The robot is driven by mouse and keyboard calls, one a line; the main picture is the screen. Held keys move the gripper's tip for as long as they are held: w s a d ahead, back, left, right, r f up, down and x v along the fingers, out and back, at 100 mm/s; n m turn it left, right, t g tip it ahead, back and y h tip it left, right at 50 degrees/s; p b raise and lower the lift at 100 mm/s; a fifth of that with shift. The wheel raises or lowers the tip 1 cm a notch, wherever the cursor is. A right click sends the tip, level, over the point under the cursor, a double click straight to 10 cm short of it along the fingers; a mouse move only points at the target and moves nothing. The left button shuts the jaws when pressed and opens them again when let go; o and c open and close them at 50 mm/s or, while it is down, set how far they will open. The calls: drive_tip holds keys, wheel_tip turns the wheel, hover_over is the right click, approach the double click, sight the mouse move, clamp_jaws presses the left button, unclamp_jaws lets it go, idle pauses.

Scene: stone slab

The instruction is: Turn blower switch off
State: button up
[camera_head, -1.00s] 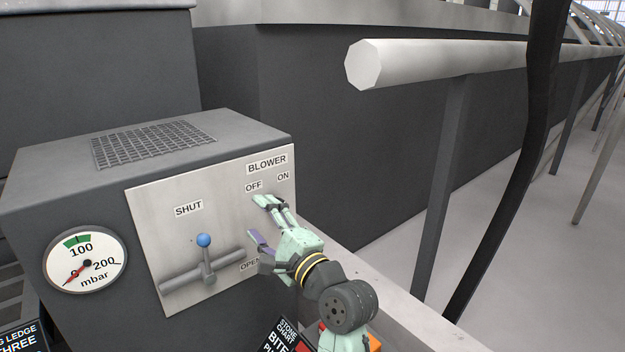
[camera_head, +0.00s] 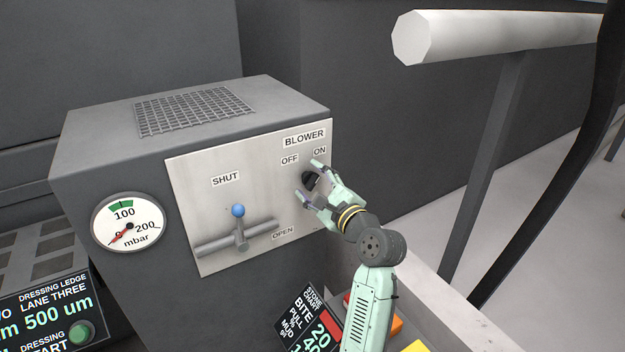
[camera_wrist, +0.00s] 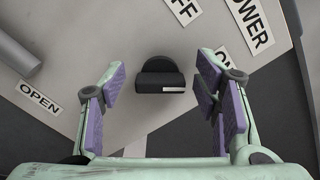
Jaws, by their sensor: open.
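The blower switch (camera_head: 309,181) is a dark rotary knob on the light panel, below the OFF label (camera_head: 289,160) and the ON label (camera_head: 320,152). In the head view my gripper partly covers it. In the wrist view the black knob (camera_wrist: 160,77) shows whole, with a raised bar across it. My gripper (camera_head: 311,180) is open in front of the panel, its fingers on either side of the knob. In the wrist view the fingers (camera_wrist: 160,88) stand apart from the knob with gaps on both sides. Which label the knob points to I cannot tell.
A lever with a blue ball (camera_head: 238,211) stands on the same panel, left of my gripper, between the SHUT and OPEN labels. A pressure gauge (camera_head: 128,225) is further left. A thick white rail (camera_head: 490,38) and a dark post (camera_head: 545,165) stand at the right.

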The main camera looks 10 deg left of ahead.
drive_tip(key=shift+w+a, duration=0.1)
drive_tip(key=shift+a, duration=0.05)
drive_tip(key=shift+c, duration=0.2)
drive_tip(key=c, duration=1.1)
